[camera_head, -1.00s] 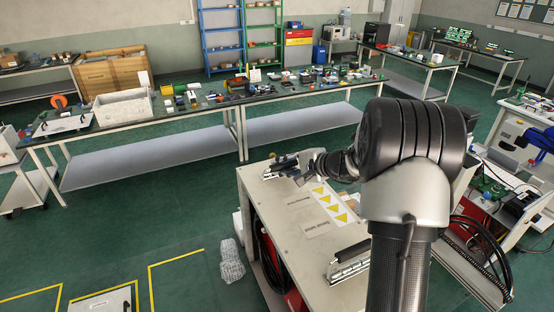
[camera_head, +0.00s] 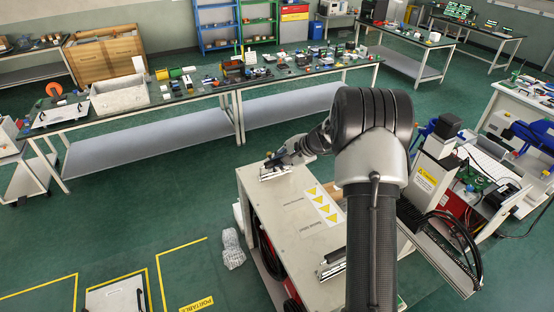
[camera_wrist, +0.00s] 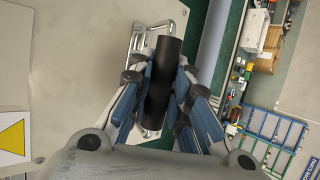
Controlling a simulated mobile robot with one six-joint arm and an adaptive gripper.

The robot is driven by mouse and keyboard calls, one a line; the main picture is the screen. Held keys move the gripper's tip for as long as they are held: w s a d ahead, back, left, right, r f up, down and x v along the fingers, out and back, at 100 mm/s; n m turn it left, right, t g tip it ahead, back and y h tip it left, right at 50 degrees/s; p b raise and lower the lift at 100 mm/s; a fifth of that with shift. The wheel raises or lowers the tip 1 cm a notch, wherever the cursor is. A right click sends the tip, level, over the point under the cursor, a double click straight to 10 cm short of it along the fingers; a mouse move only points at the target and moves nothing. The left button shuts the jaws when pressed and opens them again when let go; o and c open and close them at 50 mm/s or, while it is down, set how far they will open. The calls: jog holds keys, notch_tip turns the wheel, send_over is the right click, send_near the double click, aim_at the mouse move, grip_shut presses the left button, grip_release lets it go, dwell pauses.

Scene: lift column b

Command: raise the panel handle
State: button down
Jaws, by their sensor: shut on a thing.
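The cabinet's light top panel (camera_head: 285,205) carries a panel handle at its far end. In the wrist view the handle's black round grip (camera_wrist: 163,75) stands over a shiny metal mounting plate (camera_wrist: 137,48). My gripper (camera_wrist: 158,84) is shut on the grip, with a blue-grey finger on each side. In the head view my gripper (camera_head: 278,160) is at the far left corner of the panel, over the handle's metal plate (camera_head: 275,173). The fingers hide part of the handle, and I cannot tell how far it is lifted.
A second handle (camera_head: 332,268) with a dark grip sits at the panel's near edge. Yellow warning triangles (camera_head: 320,207) mark the panel's middle. A long cluttered workbench (camera_head: 190,97) stands beyond, with green floor (camera_head: 165,205) between. Electronics crowd the right.

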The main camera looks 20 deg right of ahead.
jog(key=shift+r, duration=0.1)
jog(key=c, duration=1.8)
grip_release()
jog(key=shift+o, duration=0.2)
jog(key=v, duration=1.2)
